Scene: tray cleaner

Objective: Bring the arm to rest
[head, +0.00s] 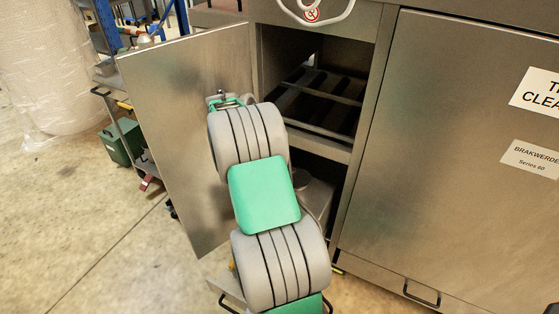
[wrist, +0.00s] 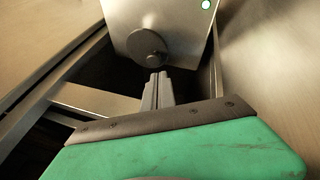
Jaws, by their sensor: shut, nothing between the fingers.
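My arm reaches up from the bottom of the head view, with its far end by the open cabinet door (head: 195,130). In the wrist view my gripper (wrist: 158,76) has its two narrow grey fingers together, with nothing between them. Its green body fills the bottom of that view. The fingertips appear just below a round metal knob or disc (wrist: 147,46) on a metal box (wrist: 178,22); I cannot tell whether they touch it. In the head view the fingers are hidden or too small to make out.
The open cabinet has a dark slatted rack (head: 318,98) inside, partly behind my arm. A closed steel door (head: 450,150) stands to the right. A cart with a green box (head: 122,143) and a wrapped roll (head: 50,65) stand at left. The floor at lower left is clear.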

